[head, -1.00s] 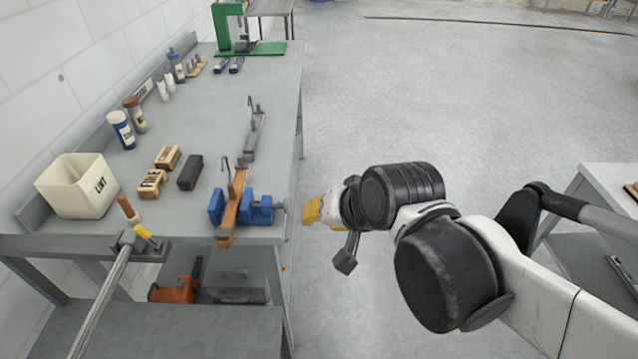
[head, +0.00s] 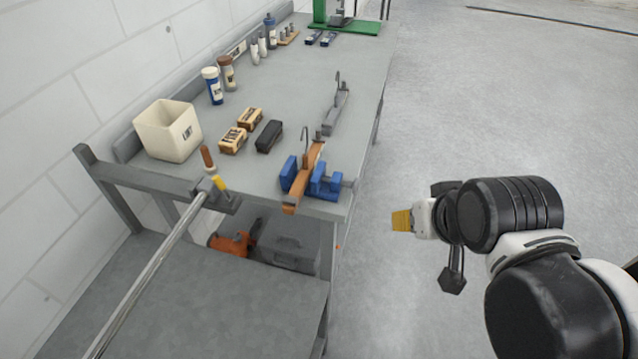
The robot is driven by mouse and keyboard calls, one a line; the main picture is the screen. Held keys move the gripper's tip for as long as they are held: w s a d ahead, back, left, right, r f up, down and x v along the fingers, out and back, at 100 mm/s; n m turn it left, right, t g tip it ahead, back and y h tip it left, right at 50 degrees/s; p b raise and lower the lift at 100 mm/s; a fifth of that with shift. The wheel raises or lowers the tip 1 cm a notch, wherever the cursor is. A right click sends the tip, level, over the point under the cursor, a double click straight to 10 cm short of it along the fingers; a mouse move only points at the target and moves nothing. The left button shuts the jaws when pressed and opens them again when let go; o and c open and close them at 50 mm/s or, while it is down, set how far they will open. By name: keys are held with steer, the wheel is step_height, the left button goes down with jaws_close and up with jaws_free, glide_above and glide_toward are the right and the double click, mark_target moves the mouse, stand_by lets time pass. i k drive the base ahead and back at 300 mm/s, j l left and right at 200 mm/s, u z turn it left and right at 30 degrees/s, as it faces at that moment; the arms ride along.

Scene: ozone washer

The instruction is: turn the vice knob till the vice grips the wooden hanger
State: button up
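The blue vice (head: 328,184) sits at the near right corner of the grey workbench. The wooden hanger (head: 306,173) stands between the blue jaws, its hook up and its near end past the bench's front edge. I cannot tell how tightly the jaws hold it. The vice knob is too small to make out clearly at the vice's right side. My gripper (head: 401,221) shows as a yellow tip, right of the bench and apart from the vice, over open floor. Its fingers are too small and turned away to show whether they are open.
On the workbench (head: 290,85) are a grey hanger (head: 336,112), brushes (head: 233,140), a dark block (head: 269,136), a LINT bin (head: 168,131) and bottles. A metal rail (head: 150,270) runs at the near left. The floor right of the bench is clear.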

mark_target(354, 185)
steer(key=k+l+u, duration=0.15)
steer(key=l+u, duration=0.2)
steer(key=i+l+z, duration=0.1)
steer(key=l, duration=0.25)
steer(key=i+l+z, duration=0.1)
steer(key=l, duration=0.2)
steer(key=i+l, duration=0.2)
steer(key=l, duration=0.15)
steer(key=z, duration=0.05)
